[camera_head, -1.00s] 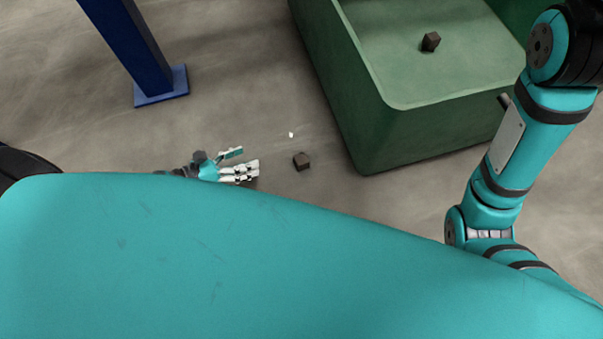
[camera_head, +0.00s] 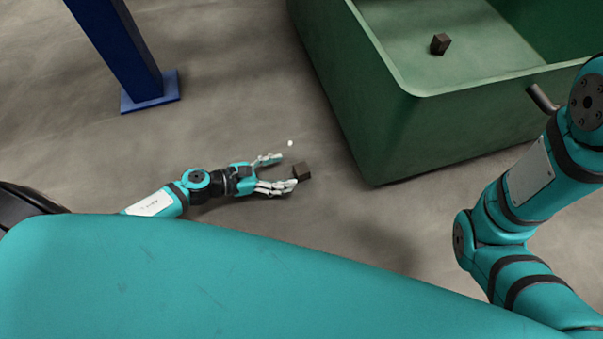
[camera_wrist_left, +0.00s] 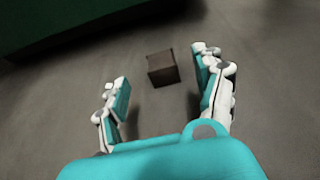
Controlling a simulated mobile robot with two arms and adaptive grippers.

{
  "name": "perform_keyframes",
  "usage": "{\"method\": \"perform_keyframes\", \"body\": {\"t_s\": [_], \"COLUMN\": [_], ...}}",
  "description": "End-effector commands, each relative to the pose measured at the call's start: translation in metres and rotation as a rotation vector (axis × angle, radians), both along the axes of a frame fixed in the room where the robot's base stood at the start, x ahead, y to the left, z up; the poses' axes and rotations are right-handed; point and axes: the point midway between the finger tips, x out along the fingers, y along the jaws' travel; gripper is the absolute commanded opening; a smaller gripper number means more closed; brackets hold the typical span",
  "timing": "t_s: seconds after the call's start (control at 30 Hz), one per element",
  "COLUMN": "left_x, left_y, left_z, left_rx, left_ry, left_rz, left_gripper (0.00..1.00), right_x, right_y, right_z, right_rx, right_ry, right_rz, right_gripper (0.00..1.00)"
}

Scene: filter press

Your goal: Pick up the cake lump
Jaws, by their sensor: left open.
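The cake lump, a small dark brown cube (camera_head: 302,171), lies on the grey floor beside the green bin. In the left wrist view the lump (camera_wrist_left: 162,68) sits ahead of the fingers, within the gap between them and nearer the right finger. My left gripper (camera_head: 281,173) is open, low over the floor, with its lower finger tip close to the lump in the head view; I cannot tell if they touch. The wrist view shows both fingers (camera_wrist_left: 162,92) apart with nothing between their pads. My right gripper is not in view; only my right arm shows.
A green bin (camera_head: 345,90) stands just right of the lump, with another dark cube (camera_head: 440,44) inside. A small white bit (camera_head: 290,143) lies on the floor near the lump. A blue post (camera_head: 150,92) stands at upper left. Floor around the lump is mostly clear.

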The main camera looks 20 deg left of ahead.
Motion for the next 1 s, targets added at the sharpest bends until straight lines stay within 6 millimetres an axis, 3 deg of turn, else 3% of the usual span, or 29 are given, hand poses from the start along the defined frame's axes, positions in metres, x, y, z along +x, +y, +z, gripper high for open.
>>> {"method": "perform_keyframes", "body": {"t_s": [0.3,0.5,0.73,1.0], "left_x": [0.022,0.034,0.034,0.034], "left_y": [-0.025,-0.038,-0.039,-0.039], "left_z": [-0.018,-0.022,-0.021,-0.021], "left_rx": [0.001,0.001,0.0,0.0], "left_ry": [-0.004,-0.001,0.002,0.002], "left_rz": [-0.002,0.001,0.002,0.002], "left_gripper": [0.69,0.69,0.69,0.34], "right_x": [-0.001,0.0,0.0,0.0], "right_y": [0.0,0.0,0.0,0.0], "right_z": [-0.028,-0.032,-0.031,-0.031], "right_rx": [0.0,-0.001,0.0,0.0], "right_ry": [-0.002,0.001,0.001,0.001], "right_rz": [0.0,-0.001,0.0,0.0], "right_gripper": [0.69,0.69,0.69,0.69]}}
